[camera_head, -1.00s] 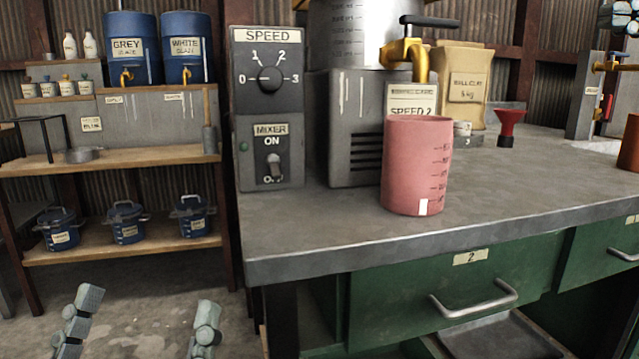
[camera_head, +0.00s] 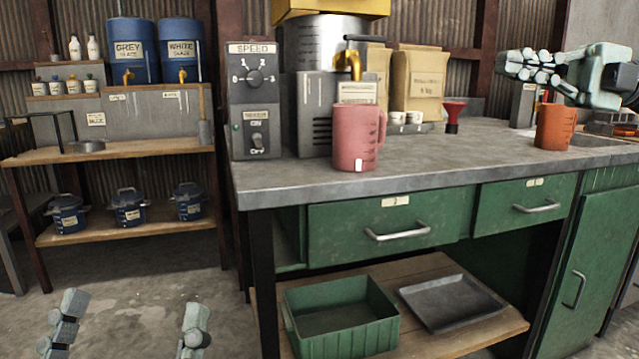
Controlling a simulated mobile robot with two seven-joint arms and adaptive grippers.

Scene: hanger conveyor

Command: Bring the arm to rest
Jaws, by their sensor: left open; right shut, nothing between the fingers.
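My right gripper (camera_head: 525,68) is shut and empty, in the air at the upper right above the workbench. It is above and a little left of an orange jug (camera_head: 553,127) and apart from it. My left gripper (camera_head: 128,318) is open and empty at the lower left, its two fingers far apart over the floor. Only its fingers show; the rest of that arm is out of view.
A pink jug (camera_head: 357,136) stands on the workbench (camera_head: 300,178) before the mixer (camera_head: 318,108). The speed control box (camera_head: 255,100) is to its left. Clay bags (camera_head: 424,80) and a red funnel (camera_head: 452,117) stand behind. A green crate (camera_head: 340,315) sits on the low shelf.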

